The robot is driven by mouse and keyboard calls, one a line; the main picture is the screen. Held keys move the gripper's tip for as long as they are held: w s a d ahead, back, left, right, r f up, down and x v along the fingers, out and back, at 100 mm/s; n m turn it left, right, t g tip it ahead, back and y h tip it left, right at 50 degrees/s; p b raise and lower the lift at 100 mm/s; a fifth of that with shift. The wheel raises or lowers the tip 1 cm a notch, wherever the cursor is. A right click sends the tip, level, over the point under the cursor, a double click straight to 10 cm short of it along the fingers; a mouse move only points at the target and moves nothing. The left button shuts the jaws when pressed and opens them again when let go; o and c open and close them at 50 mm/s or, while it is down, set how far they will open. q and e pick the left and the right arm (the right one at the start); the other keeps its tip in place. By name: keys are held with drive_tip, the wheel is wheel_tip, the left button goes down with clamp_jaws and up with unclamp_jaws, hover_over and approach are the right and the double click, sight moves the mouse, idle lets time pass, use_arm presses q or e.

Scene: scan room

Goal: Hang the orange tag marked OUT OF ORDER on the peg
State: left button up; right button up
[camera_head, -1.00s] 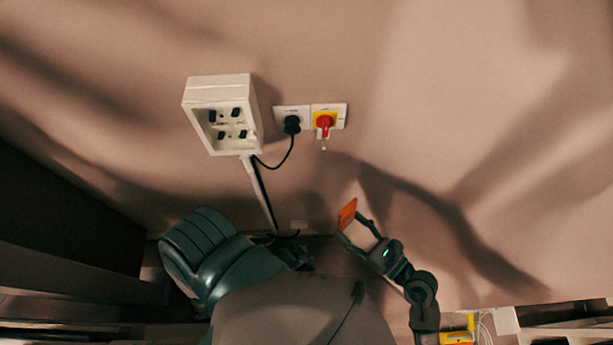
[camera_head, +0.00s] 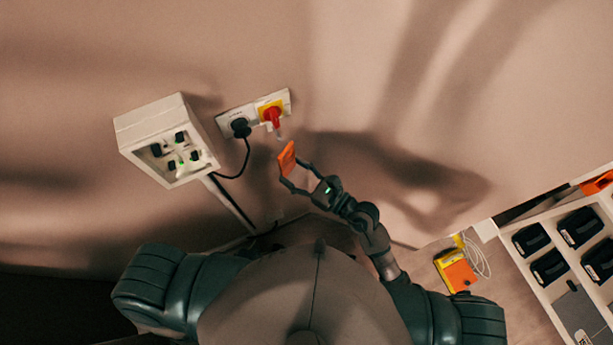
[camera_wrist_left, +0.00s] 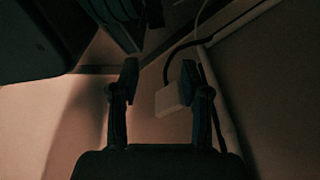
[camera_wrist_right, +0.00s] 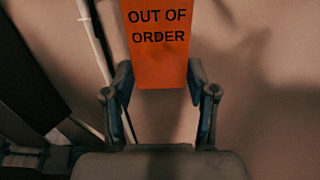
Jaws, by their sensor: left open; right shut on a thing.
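The orange tag (camera_head: 286,158) is held in my right gripper (camera_head: 292,183), in front of the wall. In the right wrist view the tag (camera_wrist_right: 160,45) shows the black words OUT OF ORDER, with its lower part between the fingertips of the right gripper (camera_wrist_right: 158,85); its top is cut off by the frame. A small pale peg (camera_head: 281,136) sticks out just below the red switch (camera_head: 272,116) on its yellow plate. The tag is below the peg in the head view, seemingly apart from it. My left gripper (camera_wrist_left: 160,85) is open and empty in the left wrist view.
A white box (camera_head: 165,140) with several black plugs is on the wall at left. A black plug (camera_head: 240,128) with a cable sits beside the switch. At right are a yellow and orange item (camera_head: 456,270) and a rack (camera_head: 540,275) holding black devices.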

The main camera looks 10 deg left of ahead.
sight(290, 169)
drive_tip(key=x, duration=0.2)
drive_tip(key=shift+w+a+f, duration=0.1)
drive_tip(key=shift+a+f, duration=0.05)
drive_tip(key=shift+a, duration=0.2)
drive_tip(key=shift+w+a, duration=0.1)
drive_tip(key=shift+w, duration=0.1)
drive_tip(key=shift+c, duration=0.8)
drive_tip(key=shift+w+d+b, duration=0.3)
drive_tip(key=shift+w+d, duration=0.05)
drive_tip(key=shift+d, duration=0.2)
drive_tip(key=shift+w+d+b, duration=0.25)
drive_tip(key=shift+w+d, duration=0.1)
drive_tip(key=shift+d, duration=0.2)
drive_tip(key=x, duration=0.4)
drive_tip(key=shift+w+a+f+b, duration=0.3)
drive_tip(key=shift+f+b, duration=0.05)
drive_tip(key=shift+b, duration=0.05)
drive_tip(key=shift+w+d, duration=0.15)
drive_tip(key=shift+d, duration=0.6)
drive_tip(key=shift+w+d+f, duration=0.1)
drive_tip(key=shift+d, duration=0.2)
drive_tip(key=shift+c, duration=1.2)
drive_tip(key=shift+a, duration=0.7)
use_arm(q)
drive_tip(key=w+r, duration=0.3)
drive_tip(key=shift+w, duration=0.15)
